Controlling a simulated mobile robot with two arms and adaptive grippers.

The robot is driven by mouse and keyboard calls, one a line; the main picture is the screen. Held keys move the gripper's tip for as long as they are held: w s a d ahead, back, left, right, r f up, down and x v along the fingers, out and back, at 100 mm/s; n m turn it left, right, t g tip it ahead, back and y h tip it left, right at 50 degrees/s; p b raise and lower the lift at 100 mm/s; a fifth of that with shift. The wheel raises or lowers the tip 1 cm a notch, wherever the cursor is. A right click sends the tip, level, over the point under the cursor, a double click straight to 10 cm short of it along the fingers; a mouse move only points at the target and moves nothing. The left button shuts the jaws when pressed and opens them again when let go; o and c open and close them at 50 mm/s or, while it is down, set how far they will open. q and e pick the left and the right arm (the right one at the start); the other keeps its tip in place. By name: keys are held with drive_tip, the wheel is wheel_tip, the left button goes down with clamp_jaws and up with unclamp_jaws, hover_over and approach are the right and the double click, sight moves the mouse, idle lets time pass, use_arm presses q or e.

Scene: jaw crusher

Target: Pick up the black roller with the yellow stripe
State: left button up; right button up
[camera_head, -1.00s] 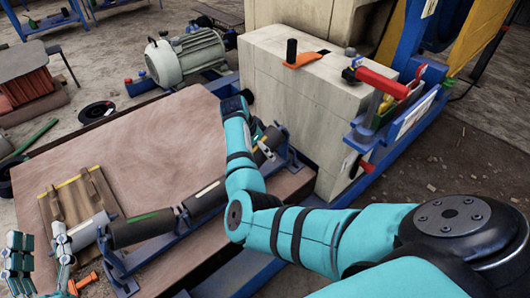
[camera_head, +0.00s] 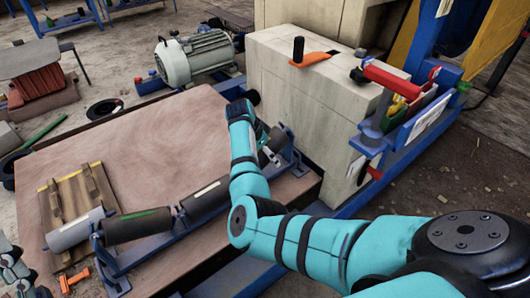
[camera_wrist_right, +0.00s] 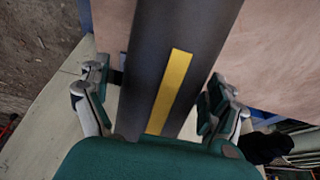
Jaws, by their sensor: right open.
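The black roller with the yellow stripe (camera_wrist_right: 172,85) fills the middle of the right wrist view, its stripe facing the camera. It lies between the two spread fingers of my right gripper (camera_head: 268,157), which is open. A gap shows beside the left finger; contact at the right finger cannot be told. In the head view the dark roller (camera_head: 278,136) sits at the far end of the blue roller frame, largely hidden by my right arm and gripper. My left gripper (camera_head: 12,270) is cut off at the lower left edge, and its jaw state is unclear.
Other rollers lie on the blue frame: black with a green stripe (camera_head: 138,226), black with a white stripe (camera_head: 205,199). A large pale block (camera_head: 310,100) stands close behind the gripper. The brown tabletop (camera_head: 140,140) is mostly clear.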

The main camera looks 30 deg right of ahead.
drive_tip(key=c, duration=1.8)
drive_tip(key=shift+w+r, duration=0.1)
